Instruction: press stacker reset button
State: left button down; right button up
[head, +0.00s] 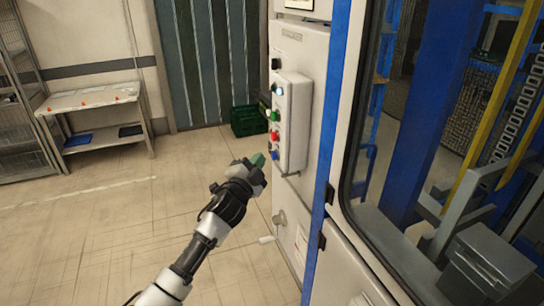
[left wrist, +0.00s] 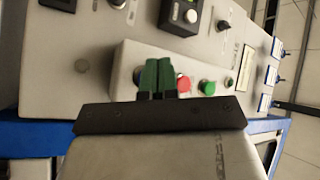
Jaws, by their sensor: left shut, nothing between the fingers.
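A pale button box (head: 295,125) is fixed to the side of the white cabinet. My left gripper (head: 260,159), with green fingertips, is shut and empty, close in front of the blue button. Contact cannot be told. No reset label is readable.
The cabinet (head: 309,60) and blue-framed glass enclosure (head: 333,120) stand at the right. A green crate (head: 248,120) sits on the floor behind. A small table (head: 90,100) is at the left. The floor left of my arm is clear.

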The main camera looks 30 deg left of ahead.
pick_arm(q)
jog(key=shift+w+d, duration=0.1)
dwell(0.7)
jog(key=shift+w+d, duration=0.2)
jog(key=shift+w, duration=0.05)
jog(key=shift+w+d, duration=0.3)
dwell(0.9)
jog(key=shift+s+a, duration=0.5)
jog(key=shift+s, duration=0.15)
jog(key=shift+a, duration=0.1)
jog(key=shift+s+a+p, duration=0.35)
jog(key=shift+s+a, duration=0.45)
jog(key=shift+s, duration=0.15)
jog(key=shift+s+a+p, duration=0.35)
jog(key=shift+s+a, duration=0.4)
jog(key=shift+s, duration=0.2)
